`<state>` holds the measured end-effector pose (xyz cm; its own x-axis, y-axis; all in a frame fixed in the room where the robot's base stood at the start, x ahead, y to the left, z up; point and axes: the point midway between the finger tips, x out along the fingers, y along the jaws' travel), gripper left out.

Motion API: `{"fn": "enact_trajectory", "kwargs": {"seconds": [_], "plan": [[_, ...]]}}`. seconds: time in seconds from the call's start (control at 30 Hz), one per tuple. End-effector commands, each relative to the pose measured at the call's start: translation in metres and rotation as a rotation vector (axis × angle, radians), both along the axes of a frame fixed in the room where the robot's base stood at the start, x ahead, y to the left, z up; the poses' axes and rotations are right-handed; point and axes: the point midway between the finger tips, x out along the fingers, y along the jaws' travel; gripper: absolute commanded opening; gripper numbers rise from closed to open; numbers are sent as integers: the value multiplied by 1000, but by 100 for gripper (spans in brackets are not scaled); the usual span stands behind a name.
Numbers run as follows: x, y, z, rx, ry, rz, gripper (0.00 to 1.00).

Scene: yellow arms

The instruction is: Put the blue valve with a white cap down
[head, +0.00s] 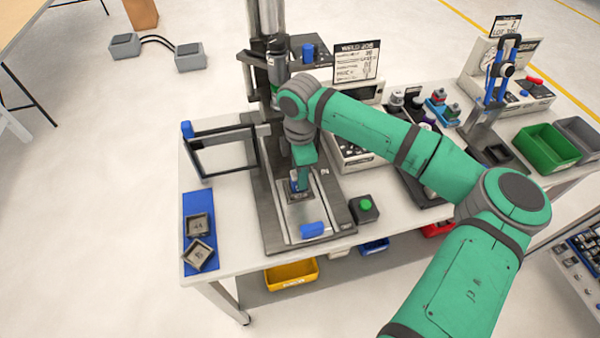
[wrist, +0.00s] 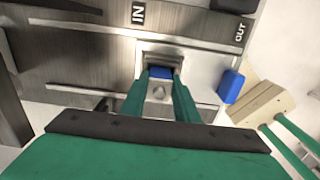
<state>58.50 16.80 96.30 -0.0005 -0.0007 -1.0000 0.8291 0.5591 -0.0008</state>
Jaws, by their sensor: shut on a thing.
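My green gripper (head: 299,180) is over the bed of the weld machine (head: 270,222). In the wrist view my gripper (wrist: 163,88) has its two fingers on either side of the valve. The blue part (wrist: 160,72) of the valve and its pale, whitish cap (wrist: 159,92) show between them. A little of the blue also shows in the head view (head: 294,181). The valve is at a square metal nest (wrist: 174,52) on the bed, marked IN on one side and OUT on the other. Whether it rests on the nest floor is hidden.
A blue block (head: 312,229) sits on the bed's near end. A green button box (head: 365,208) stands right of the bed. Two labelled square trays (head: 199,225) lie on a blue mat (head: 197,203) at left. A dark frame (head: 220,150) and the machine's column (head: 262,75) stand close by.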

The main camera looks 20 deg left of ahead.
Motion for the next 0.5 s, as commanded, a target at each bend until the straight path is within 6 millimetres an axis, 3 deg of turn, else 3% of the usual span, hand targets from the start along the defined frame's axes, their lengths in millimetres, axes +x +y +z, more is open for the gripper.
{"fn": "enact_trajectory", "kwargs": {"seconds": [0.2,0.23,0.27,0.3,0.5], "plan": [[0,0,-3,0,0,0,5],[0,0,-3,1,-1,1,35],[0,1,-2,0,-1,1,42],[0,1,-2,0,0,2,46],[0,0,-2,0,0,0,46]]}}
